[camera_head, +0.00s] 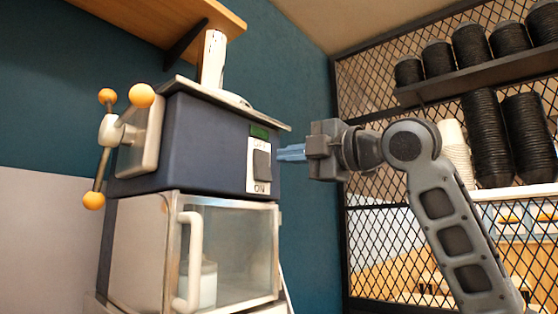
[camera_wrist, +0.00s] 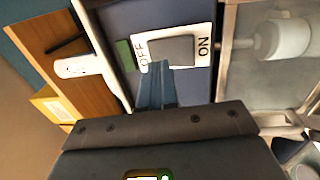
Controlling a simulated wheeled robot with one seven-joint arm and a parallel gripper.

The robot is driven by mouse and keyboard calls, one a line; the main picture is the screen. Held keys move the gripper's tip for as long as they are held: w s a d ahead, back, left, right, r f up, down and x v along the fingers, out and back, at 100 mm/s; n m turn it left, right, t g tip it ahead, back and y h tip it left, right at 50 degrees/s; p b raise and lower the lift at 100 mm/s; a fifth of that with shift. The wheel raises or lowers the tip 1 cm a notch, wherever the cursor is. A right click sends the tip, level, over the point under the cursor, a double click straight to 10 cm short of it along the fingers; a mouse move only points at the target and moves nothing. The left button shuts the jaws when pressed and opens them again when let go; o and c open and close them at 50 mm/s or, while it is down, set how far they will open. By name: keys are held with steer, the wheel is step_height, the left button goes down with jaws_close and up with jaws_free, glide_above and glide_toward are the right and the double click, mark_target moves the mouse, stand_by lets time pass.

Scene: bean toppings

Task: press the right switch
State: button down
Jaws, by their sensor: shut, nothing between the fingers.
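The switch (camera_head: 261,164) is a dark rocker on a white plate marked OFF above and ON below, on the right part of the blue machine's front (camera_head: 200,140). In the wrist view the switch (camera_wrist: 172,50) lies straight ahead of the fingers. My gripper (camera_head: 281,154) is shut and empty, its blue fingers pointing left at the switch's upper part. In the wrist view my gripper (camera_wrist: 157,72) has its tips by the OFF side edge of the rocker. I cannot tell whether the tips touch it.
A green patch (camera_head: 259,132) sits above the switch. A glass-doored compartment (camera_head: 235,250) with a pale handle (camera_head: 188,262) is below. A knob with orange balls (camera_head: 141,95) is at left. A mesh rack (camera_head: 370,230) with stacked black cups stands at right.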

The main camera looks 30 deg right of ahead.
steer(key=shift+b+v, duration=0.3)
steer(key=shift+v, duration=1.85)
